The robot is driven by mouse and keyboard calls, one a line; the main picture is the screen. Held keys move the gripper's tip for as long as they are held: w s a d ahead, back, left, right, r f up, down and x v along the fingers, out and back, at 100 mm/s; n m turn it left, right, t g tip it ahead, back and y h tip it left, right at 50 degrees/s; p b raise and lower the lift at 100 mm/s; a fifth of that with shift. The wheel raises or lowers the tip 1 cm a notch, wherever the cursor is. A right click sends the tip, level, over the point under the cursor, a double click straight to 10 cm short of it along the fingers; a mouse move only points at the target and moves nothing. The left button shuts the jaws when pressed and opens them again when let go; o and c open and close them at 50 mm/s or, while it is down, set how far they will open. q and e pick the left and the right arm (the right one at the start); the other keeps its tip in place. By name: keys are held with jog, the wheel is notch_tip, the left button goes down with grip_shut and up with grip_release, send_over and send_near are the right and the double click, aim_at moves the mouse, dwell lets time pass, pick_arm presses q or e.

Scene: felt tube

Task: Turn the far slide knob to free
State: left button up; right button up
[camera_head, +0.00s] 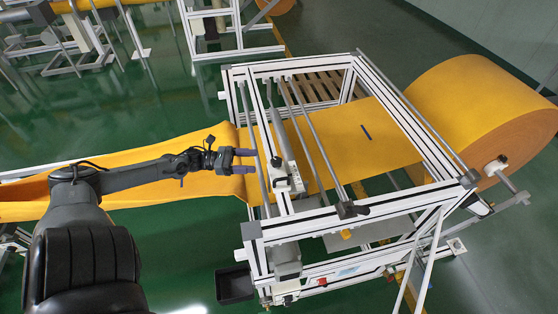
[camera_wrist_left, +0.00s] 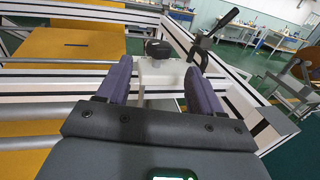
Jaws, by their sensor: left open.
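My left gripper (camera_head: 253,161) reaches in from the left, at the left side of the white frame. Its two fingers are apart, with nothing held between them. In the left wrist view, the gripper (camera_wrist_left: 158,72) points at a dark rounded knob (camera_wrist_left: 158,48) on a pale block, which shows in the gap between the fingers and appears to lie beyond their tips. A black lever (camera_wrist_left: 203,48) stands to its right. In the head view, a pale slide block (camera_head: 288,178) sits just right of the fingers; its knob is too small to read. I cannot tell the slide's setting. My right gripper is not in view.
Orange felt (camera_head: 355,155) runs through the white frame (camera_head: 395,203) from a large roll (camera_head: 465,100) at right. Metal bars (camera_head: 318,145) cross the frame close to the gripper. A black bin (camera_head: 236,285) stands on the green floor below.

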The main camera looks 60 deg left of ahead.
aim_at(277, 160)
pick_arm(q)
jog(key=p+x, duration=0.1)
jog(key=x, duration=0.8)
jog(key=shift+w+d, duration=0.15)
jog(key=shift+w, duration=0.2)
jog(key=shift+c, duration=0.5)
jog(key=c, duration=0.8)
jog(key=shift+r+n+t+y+p, duration=0.15)
jog(key=shift+n+t+y+p, duration=0.3)
jog(key=shift+y+p, duration=0.25)
jog(key=shift+c, duration=0.2)
jog(key=n+t+y+p, duration=0.1)
jog(key=n+y+p, duration=0.1)
jog(key=shift+r+y, duration=0.1)
jog(key=shift+y, duration=0.2)
jog(key=n+t+y+p, duration=0.1)
jog(key=n+y+p, duration=0.1)
jog(key=y, duration=0.1)
jog(key=shift+y+p, duration=0.3)
jog(key=shift+y, duration=0.1)
jog(key=shift+n+y+p, duration=0.85)
jog(key=shift+n+y, duration=0.6)
jog(key=shift+y, duration=0.55)
jog(key=shift+f, duration=0.25)
